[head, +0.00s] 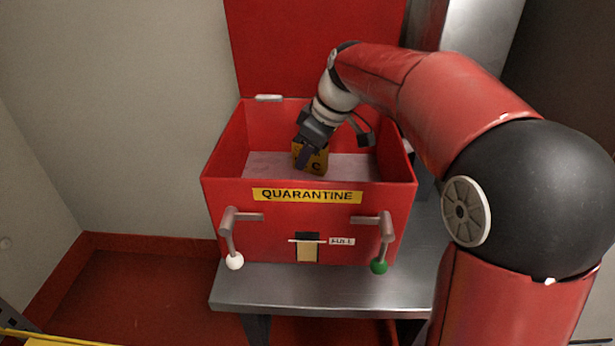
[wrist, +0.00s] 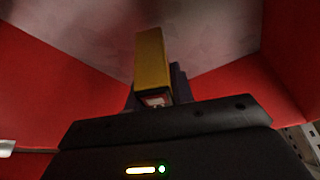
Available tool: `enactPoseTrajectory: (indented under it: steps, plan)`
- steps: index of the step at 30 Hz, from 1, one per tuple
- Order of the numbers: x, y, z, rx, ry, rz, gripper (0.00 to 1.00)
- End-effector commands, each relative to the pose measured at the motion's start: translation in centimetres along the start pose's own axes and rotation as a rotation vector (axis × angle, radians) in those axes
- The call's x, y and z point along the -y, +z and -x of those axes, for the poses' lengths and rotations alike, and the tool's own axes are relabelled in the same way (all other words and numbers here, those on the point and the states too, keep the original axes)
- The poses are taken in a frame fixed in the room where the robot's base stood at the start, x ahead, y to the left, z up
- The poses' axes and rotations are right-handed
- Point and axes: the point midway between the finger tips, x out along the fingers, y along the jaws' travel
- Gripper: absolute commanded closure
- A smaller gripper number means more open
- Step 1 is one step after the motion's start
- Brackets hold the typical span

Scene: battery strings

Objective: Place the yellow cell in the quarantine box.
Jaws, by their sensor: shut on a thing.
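The yellow cell (head: 317,162) is between the fingers of my gripper (head: 304,150), inside the opening of the red quarantine box (head: 230,215). In the wrist view the cell (wrist: 152,62) stands out past my gripper (wrist: 155,98), which is shut on it, with the pale box floor beyond. I cannot tell whether the cell touches the floor. The box's lid (head: 310,45) is up at the back. Part of the cell is hidden by a finger.
The box stands on a grey metal table (head: 290,287). The visible box floor (head: 348,167) around the cell is clear. Red walls surround it.

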Motion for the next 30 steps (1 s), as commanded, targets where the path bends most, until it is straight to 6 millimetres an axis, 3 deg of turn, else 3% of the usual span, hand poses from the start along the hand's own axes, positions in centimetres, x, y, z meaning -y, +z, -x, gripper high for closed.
enactPoseTrajectory:
  steps: [5,13,25,26,30]
  plan:
    - [0.0,0.4,-1.1,-0.001,0.0,0.0,1.0]
    - [0.0,1.8,-4.5,0.0,-0.002,-0.001,1.0]
    - [0.0,2.0,-5.0,-0.001,0.001,0.0,1.0]
    - [0.0,2.0,-4.9,0.0,0.0,0.0,0.73]
    - [0.0,2.0,-4.9,0.0,0.0,0.0,0.55]
